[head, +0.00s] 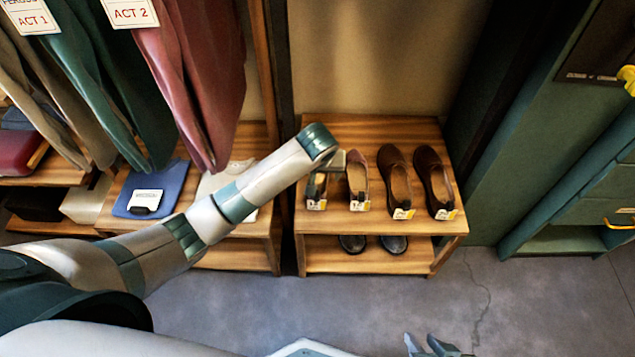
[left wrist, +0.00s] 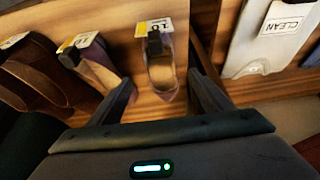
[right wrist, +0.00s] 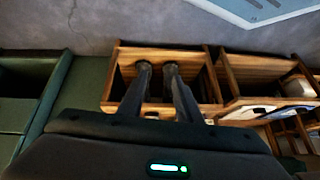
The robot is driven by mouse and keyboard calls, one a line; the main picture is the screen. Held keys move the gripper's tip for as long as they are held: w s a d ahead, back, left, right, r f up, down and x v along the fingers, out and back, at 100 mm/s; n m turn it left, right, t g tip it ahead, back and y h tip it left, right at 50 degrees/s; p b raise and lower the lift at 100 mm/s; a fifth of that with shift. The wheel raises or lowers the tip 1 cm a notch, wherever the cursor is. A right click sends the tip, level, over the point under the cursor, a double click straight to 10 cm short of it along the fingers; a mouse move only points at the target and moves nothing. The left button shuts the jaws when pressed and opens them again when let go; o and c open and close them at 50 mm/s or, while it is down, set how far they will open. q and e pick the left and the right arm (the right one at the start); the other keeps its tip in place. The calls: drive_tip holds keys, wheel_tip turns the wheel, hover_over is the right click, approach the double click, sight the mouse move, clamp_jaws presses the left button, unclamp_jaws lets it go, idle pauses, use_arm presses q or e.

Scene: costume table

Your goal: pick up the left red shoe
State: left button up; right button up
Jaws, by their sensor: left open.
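The left red shoe (head: 317,188) stands at the left end of the low wooden stand's top, partly covered by my left arm. In the left wrist view this reddish shoe (left wrist: 161,73) lies between the spread fingers of my left gripper (left wrist: 163,84), with a numbered tag at one end. My left gripper (head: 338,160) is open above the stand, and its fingertips are hard to see in the head view. The other red shoe (head: 357,180) stands just right of it. My right gripper (head: 432,346) is open and empty at the bottom of the head view.
Two brown shoes (head: 416,183) stand to the right on the stand (head: 330,225). Dark shoes (head: 372,244) sit on its lower shelf. Hanging garments (head: 200,70) and a shelf with a blue folded cloth (head: 150,190) are left. A green cabinet (head: 530,120) stands right.

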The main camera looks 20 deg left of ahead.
sight(318, 181)
use_arm(q)
drive_tip(key=shift+b+x, duration=0.35)
drive_tip(key=shift+x, duration=1.65)
use_arm(e)
drive_tip(key=shift+w+a+r+t+y, duration=0.15)
drive_tip(key=shift+w+a+t+y, duration=0.15)
drive_tip(key=shift+a, duration=0.35)
use_arm(q)
drive_tip(key=shift+w+a+f, duration=0.15)
drive_tip(key=shift+w+f, duration=0.15)
drive_tip(key=shift+f, duration=0.05)
drive_tip(key=b+x, duration=0.1)
drive_tip(key=x, duration=0.2)
drive_tip(key=shift+w+a, duration=0.1)
drive_tip(key=shift+w, duration=0.15)
drive_tip(key=shift+w+f+b, duration=0.25)
drive_tip(key=shift+f+b, duration=0.1)
drive_tip(key=shift+f, duration=0.15)
use_arm(e)
drive_tip(key=shift+w+a+r+t+y, duration=0.3)
drive_tip(key=shift+w+a+t, duration=0.1)
drive_tip(key=shift+a, duration=0.1)
drive_tip(key=shift+w+a+r+t+y, duration=0.25)
drive_tip(key=shift+w+a+t, duration=0.15)
drive_tip(key=shift+a, duration=0.1)
use_arm(q)
drive_tip(key=shift+c, duration=0.3)
